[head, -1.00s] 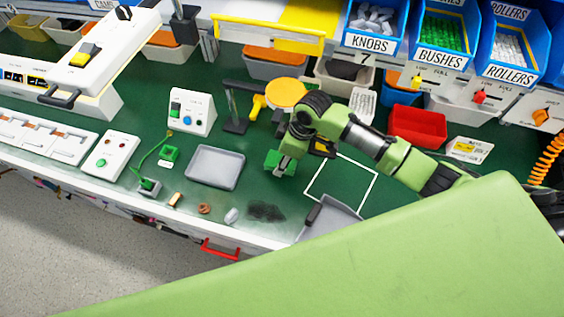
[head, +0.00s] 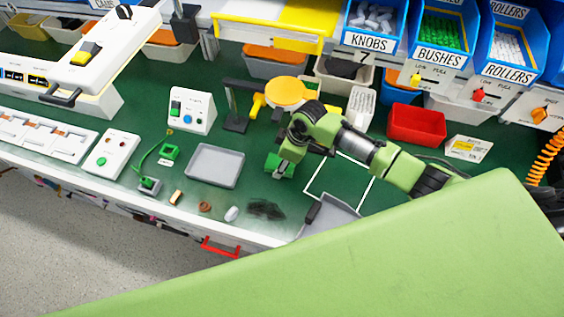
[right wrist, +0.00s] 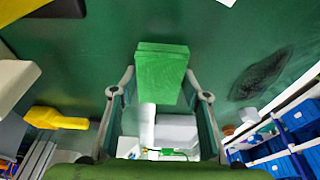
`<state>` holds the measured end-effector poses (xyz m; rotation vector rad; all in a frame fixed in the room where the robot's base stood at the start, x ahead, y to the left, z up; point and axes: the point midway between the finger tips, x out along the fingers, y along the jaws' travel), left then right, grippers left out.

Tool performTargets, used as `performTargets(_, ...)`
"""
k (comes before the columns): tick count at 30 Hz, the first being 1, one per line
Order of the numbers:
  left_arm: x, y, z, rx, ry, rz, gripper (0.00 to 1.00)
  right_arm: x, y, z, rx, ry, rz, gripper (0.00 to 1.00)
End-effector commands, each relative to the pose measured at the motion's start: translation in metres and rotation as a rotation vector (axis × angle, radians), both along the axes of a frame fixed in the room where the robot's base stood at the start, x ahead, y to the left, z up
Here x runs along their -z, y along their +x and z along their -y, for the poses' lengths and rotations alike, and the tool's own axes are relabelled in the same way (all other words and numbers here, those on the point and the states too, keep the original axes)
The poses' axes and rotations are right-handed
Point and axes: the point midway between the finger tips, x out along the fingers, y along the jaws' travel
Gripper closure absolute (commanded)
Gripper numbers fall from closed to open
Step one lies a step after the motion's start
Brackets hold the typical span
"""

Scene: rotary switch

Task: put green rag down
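The green rag (right wrist: 162,75) is a folded, block-like cloth between the fingertips of my right gripper (right wrist: 160,74) in the right wrist view. The fingers lean in on both its sides and appear closed on it. In the head view, my right gripper (head: 287,160) points down over the green bench, with the rag (head: 272,163) partly hidden by it. I cannot tell whether the rag touches the bench. A white square outline (head: 314,182) is marked on the bench just right of the gripper. My left gripper is not in view.
A grey tray (head: 214,166) lies left of the gripper. A dark smear (head: 266,210) is nearer the front edge, and also shows in the right wrist view (right wrist: 262,75). A grey dustpan-like tray (head: 335,214) is at front right. A red bin (head: 416,125) stands behind right.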

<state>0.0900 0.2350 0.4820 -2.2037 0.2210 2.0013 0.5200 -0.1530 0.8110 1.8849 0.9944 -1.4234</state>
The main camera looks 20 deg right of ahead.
Motion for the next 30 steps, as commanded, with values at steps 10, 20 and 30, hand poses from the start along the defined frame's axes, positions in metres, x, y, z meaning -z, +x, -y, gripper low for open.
performTargets(10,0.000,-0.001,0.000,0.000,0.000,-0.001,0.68,0.003,-0.003,0.000,0.000,-0.001,-0.007,0.42)
performTargets(20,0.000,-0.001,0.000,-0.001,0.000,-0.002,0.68,-0.021,-0.004,0.004,-0.002,0.000,-0.003,0.42)
performTargets(30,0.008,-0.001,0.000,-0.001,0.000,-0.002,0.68,-0.088,-0.014,0.020,-0.001,-0.001,-0.002,0.42)
